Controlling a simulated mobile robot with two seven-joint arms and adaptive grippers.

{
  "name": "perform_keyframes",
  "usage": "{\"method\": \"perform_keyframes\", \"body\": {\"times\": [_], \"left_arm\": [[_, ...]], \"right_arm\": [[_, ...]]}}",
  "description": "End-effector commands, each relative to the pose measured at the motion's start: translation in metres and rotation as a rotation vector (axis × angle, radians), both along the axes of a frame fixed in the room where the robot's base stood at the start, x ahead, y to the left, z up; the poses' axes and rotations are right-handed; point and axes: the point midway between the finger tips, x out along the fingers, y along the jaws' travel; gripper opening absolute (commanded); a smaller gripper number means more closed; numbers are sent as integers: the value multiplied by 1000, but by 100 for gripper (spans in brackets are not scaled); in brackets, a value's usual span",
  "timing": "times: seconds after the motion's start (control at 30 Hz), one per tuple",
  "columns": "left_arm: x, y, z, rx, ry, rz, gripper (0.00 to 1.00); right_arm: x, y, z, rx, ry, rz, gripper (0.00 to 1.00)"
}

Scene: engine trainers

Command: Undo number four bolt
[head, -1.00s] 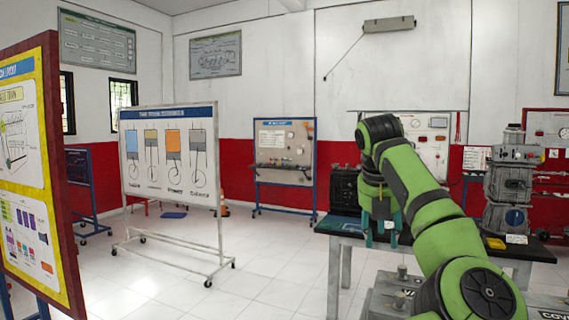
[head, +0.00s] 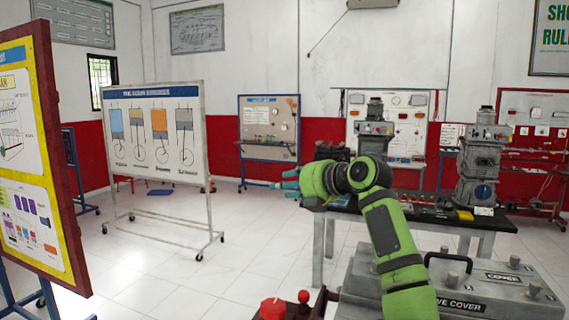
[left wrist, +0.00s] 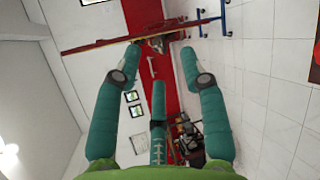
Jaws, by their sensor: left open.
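A grey valve cover (head: 400,280) with a black handle (head: 447,262) lies at the lower right of the head view. Several bolts stand on it, among them a front-right one (head: 533,289), a rear-right one (head: 515,262) and one near the label (head: 452,279). I cannot tell which bolt is number four. My left gripper (head: 286,179) points left in the head view, above and apart from the cover. In the left wrist view its teal fingers (left wrist: 160,62) are spread open and empty. My green arm hides part of the cover. My right gripper is not in view.
A dark workbench (head: 500,223) with engine parts, including a grey engine (head: 480,165), stands behind the cover. Red knobs (head: 272,308) show at the bottom edge. A piston display board (head: 155,140) stands left. The tiled floor (head: 255,235) between is clear.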

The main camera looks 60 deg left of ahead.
Motion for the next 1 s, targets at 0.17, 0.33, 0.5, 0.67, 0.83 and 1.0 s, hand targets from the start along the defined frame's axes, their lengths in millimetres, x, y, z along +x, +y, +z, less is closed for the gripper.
{"method": "perform_keyframes", "body": {"times": [0.17,0.33,0.5,0.67,0.83,1.0], "left_arm": [[-8,-1,27,231,108,21,42],[-7,-7,45,373,178,17,42],[-6,-10,52,426,205,12,42],[-5,-10,52,431,206,11,42],[-5,-10,52,429,205,12,42],[-7,-6,40,368,165,17,42]], "right_arm": [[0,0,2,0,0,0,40],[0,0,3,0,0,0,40],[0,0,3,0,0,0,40],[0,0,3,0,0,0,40],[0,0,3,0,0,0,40],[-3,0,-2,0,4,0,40]]}}
